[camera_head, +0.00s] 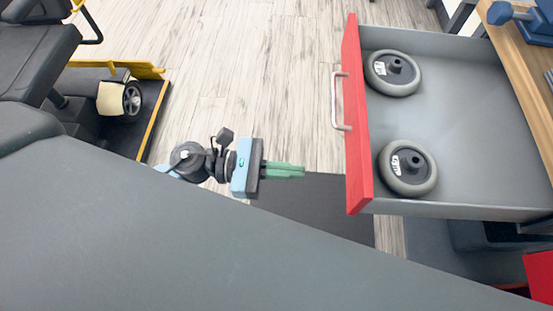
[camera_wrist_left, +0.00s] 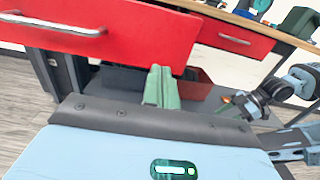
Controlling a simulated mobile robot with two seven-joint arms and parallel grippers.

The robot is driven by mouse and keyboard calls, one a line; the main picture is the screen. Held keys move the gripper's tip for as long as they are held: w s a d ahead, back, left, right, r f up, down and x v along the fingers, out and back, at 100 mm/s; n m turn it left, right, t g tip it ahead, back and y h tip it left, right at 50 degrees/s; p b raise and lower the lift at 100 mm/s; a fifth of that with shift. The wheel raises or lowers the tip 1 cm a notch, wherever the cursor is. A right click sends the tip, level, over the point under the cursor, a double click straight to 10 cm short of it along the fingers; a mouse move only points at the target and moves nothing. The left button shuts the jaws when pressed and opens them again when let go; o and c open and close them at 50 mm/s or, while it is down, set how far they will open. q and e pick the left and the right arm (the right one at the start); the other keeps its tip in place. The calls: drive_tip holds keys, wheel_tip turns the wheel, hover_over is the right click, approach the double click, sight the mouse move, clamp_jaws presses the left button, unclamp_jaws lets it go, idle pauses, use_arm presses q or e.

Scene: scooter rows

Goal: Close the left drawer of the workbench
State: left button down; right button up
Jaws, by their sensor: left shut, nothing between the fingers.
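The left drawer (camera_head: 450,125) of the workbench is pulled far out, showing its grey inside and red front panel (camera_head: 357,120). A metal bar handle (camera_head: 337,100) is on that front. Two grey wheels lie inside, one at the far side (camera_head: 392,73) and one nearer (camera_head: 407,167). My left gripper (camera_head: 303,171) is shut and empty, its green fingers pointing at the near end of the red front, with a gap in between. In the left wrist view the fingers (camera_wrist_left: 162,85) overlap the front's lower edge, and the handle (camera_wrist_left: 52,24) is to their left.
The wooden workbench top (camera_head: 520,65) carries a blue tool (camera_head: 525,18). Another red drawer front (camera_wrist_left: 235,35) is right of the open one in the left wrist view and looks shut. A black and yellow platform (camera_head: 150,110) stands at the left. The floor before the drawer is clear.

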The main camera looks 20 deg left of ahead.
sight(352, 177)
use_arm(q)
drive_tip(key=p+x, duration=0.1)
drive_tip(key=x, duration=0.8)
drive_tip(key=shift+p, duration=0.35)
use_arm(e)
drive_tip(key=shift+s+a+r, duration=0.1)
drive_tip(key=shift+s+r, duration=0.2)
drive_tip(key=shift+r, duration=0.35)
